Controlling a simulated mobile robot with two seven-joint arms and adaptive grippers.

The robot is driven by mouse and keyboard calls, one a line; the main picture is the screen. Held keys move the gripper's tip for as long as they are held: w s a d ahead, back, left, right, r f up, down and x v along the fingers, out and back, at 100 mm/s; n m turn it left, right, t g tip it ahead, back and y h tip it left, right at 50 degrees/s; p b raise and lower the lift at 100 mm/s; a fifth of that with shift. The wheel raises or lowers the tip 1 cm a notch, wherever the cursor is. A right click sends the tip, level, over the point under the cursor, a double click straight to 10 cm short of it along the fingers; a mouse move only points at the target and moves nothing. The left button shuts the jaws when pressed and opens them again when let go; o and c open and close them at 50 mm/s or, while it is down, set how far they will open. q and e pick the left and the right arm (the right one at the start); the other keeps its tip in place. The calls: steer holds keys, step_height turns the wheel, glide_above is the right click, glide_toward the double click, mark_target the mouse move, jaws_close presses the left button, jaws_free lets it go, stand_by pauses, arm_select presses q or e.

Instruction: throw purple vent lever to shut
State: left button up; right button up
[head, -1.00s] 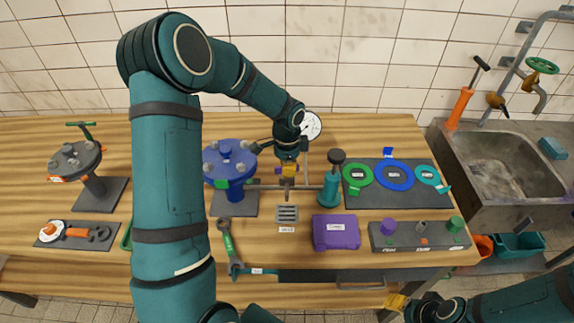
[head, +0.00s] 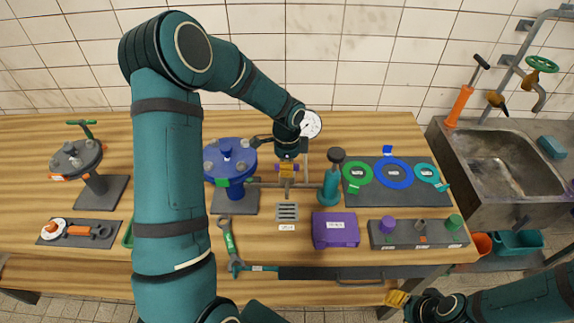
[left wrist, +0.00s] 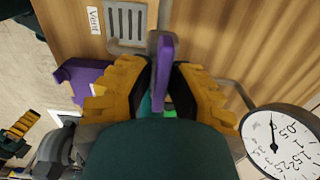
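The purple vent lever (left wrist: 165,72) stands between the yellow fingers of my left gripper (left wrist: 161,78) in the left wrist view. The fingers are close on both sides of it and appear shut on it. In the head view my left gripper (head: 287,169) points down over the thin pipe behind the vent grille (head: 287,212). Only small bits of purple show beside its fingers there, and the lever is mostly hidden. My right gripper (head: 397,299) is low at the right, in front of the table edge; its finger opening is unclear.
A blue flanged valve (head: 230,165) stands left of the lever, and a teal hand-pump-like post (head: 331,180) stands right. A pressure gauge (head: 310,124) is behind. A purple box (head: 335,230) and a grey block with knobs (head: 418,234) lie in front. A sink (head: 500,160) is at right.

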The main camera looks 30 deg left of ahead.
arm_select(q)
steer(key=shift+o, duration=1.3)
step_height(320, 180, up, 12)
